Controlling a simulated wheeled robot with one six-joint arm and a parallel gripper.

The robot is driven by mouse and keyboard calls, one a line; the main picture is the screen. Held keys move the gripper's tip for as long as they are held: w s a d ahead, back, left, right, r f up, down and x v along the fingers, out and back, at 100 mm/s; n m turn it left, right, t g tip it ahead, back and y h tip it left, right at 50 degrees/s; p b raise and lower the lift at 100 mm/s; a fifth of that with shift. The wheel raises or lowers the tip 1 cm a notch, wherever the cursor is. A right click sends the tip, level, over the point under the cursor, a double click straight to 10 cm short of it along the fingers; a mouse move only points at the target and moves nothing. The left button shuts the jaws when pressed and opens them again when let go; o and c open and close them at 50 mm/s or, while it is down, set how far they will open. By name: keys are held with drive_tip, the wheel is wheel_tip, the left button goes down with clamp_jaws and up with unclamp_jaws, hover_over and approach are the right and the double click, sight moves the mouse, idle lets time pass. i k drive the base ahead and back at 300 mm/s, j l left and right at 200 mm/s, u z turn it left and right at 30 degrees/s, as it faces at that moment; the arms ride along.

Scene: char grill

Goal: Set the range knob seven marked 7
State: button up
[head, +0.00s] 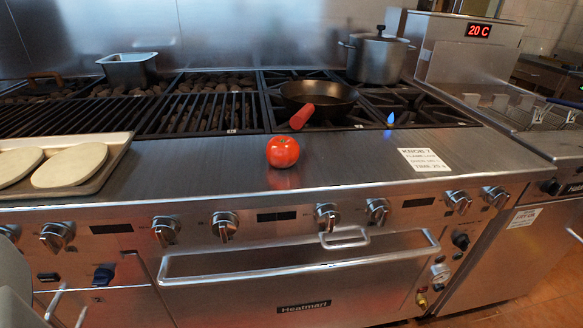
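A row of several silver knobs runs along the range's front panel. Two sit at the right end, one at the left of the pair (458,202) and one at its right (495,197). Their number marks are too small to read, so I cannot tell which is marked 7. A white note (424,160) reading "KNOB 7" with smaller lines about flame lies on the steel ledge above and left of this pair. A small blue flame (391,119) shows at the right burner. My gripper is not clearly in view; a grey shape at the lower left edge is unclear.
A tomato (283,152) sits on the ledge. A black pan (318,101) with a red handle and a lidded pot (376,57) stand on the burners. The oven handle (300,264) juts out. A fryer (555,145) stands right.

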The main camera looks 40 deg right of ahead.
sight(327, 216)
drive_tip(key=z, duration=1.05)
drive_tip(key=k+j+z, duration=0.2)
drive_tip(key=j+z, duration=0.15)
drive_tip(key=k+j+z, duration=0.25)
drive_tip(key=j+z, duration=0.15)
drive_tip(key=k+j+z, duration=0.35)
drive_tip(key=k+j, duration=0.15)
drive_tip(key=k, duration=0.1)
